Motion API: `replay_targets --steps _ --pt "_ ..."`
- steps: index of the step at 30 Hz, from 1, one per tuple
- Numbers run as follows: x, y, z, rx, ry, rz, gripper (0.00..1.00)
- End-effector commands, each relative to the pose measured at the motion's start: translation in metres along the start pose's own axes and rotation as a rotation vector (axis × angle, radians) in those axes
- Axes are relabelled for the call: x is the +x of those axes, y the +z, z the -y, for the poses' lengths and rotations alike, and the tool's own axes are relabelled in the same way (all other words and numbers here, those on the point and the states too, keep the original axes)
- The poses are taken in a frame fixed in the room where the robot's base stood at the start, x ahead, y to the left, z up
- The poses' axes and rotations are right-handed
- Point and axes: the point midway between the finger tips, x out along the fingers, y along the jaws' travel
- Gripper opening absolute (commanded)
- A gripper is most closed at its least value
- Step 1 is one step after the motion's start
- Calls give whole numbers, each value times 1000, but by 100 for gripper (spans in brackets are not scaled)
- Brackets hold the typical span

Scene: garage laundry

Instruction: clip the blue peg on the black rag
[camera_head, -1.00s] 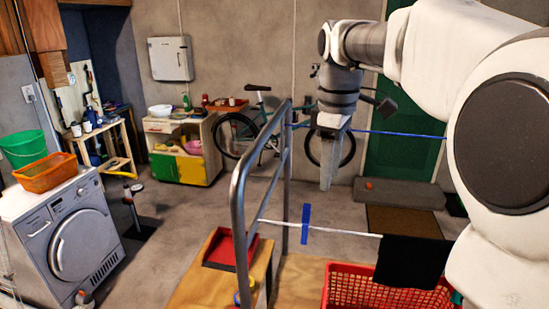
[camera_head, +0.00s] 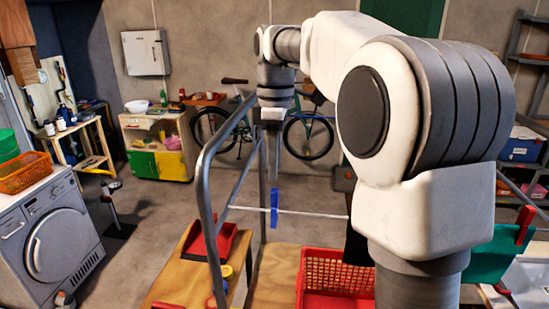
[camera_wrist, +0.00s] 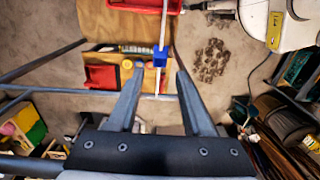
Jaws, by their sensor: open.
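The blue peg (camera_head: 274,205) stands upright on the thin white line. The wrist view shows it too (camera_wrist: 160,56), ahead of and between the two fingertips. My gripper (camera_head: 274,172) is open and empty, with its fingers pointing down over the peg in the head view. The black rag (camera_head: 356,246) hangs from the same line to the right of the peg. My arm hides most of it.
A grey metal rail (camera_head: 205,190) stands left of the line. Below are a red basket (camera_head: 328,256), a wooden bench (camera_head: 178,275) and a red tray (camera_head: 222,243). A green cloth (camera_head: 492,256) with a red peg (camera_head: 525,225) hangs at the right. A washing machine (camera_head: 50,235) stands left.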

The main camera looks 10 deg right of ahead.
Motion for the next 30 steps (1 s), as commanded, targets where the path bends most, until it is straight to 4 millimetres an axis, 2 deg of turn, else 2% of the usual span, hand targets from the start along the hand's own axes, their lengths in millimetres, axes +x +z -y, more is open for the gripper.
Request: replay_targets --steps 1,16,21,30 --pt "14 0 0 0 0 0 50" --pt "68 0 0 0 0 0 50" --pt "77 0 0 0 -1 0 50" --pt "77 0 0 0 0 0 50"
